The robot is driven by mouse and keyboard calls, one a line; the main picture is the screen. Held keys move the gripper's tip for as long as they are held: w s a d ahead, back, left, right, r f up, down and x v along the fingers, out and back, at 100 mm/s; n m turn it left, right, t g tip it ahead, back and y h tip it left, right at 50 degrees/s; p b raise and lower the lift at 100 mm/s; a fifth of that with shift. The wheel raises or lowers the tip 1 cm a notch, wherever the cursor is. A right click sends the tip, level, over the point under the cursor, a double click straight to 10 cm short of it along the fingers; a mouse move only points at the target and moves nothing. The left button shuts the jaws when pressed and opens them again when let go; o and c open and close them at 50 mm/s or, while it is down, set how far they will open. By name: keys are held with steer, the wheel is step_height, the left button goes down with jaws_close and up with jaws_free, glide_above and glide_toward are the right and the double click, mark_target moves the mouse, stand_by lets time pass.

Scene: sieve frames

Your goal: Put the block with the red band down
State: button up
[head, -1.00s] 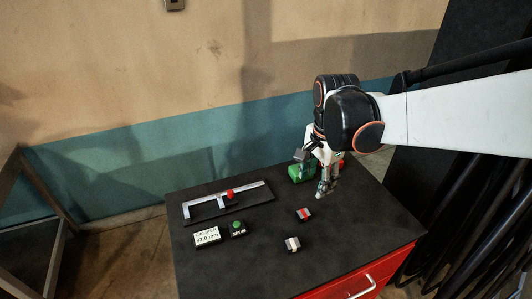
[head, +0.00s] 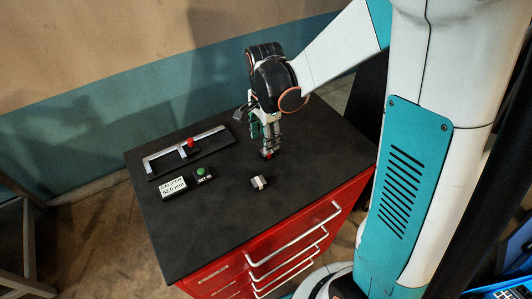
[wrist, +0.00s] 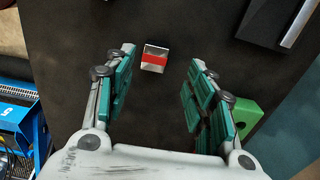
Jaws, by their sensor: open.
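The block with the red band (wrist: 155,58) is a small pale metallic block with a red stripe. In the wrist view it lies on the dark table top, between my two fingertips with a gap on each side. In the head view only a bit of its red (head: 268,154) shows at the fingertips. My gripper (head: 266,148) is open and points down at it, with nothing held. How high the fingertips are above the table is hard to tell. A second small block with a pale band (head: 258,182) stands nearer the front.
A caliper on a dark base (head: 186,152) lies at the left, with a label card (head: 172,187) and a green-button box (head: 204,175) before it. A green object (wrist: 247,115) sits near one finger. The table top (head: 220,225) is clear at the front.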

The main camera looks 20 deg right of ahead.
steer(key=f, duration=0.5)
steer(key=shift+s+d, duration=0.15)
steer(key=shift+s, duration=0.15)
jaws_close()
